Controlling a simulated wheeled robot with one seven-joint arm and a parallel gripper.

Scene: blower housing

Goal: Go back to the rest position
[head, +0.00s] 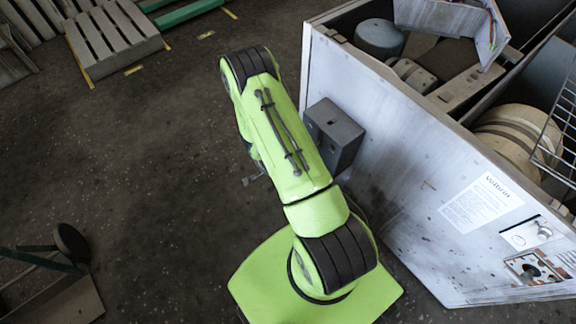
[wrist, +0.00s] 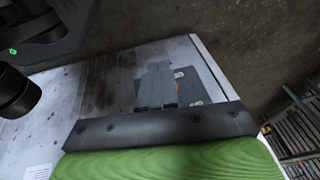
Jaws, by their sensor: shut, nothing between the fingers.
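My gripper (wrist: 156,72) shows in the wrist view as two grey fingers side by side, shut, with nothing visible between them. It is in front of the pale side panel of the blower housing; I cannot tell the gap.
A dark grey box (head: 335,135) is on the housing's left side, close beside my arm. The open housing holds a cream drum (head: 505,140) and a wire rack (head: 562,130). A slatted pallet (head: 112,38) lies at the upper left. The floor left of my arm is largely clear.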

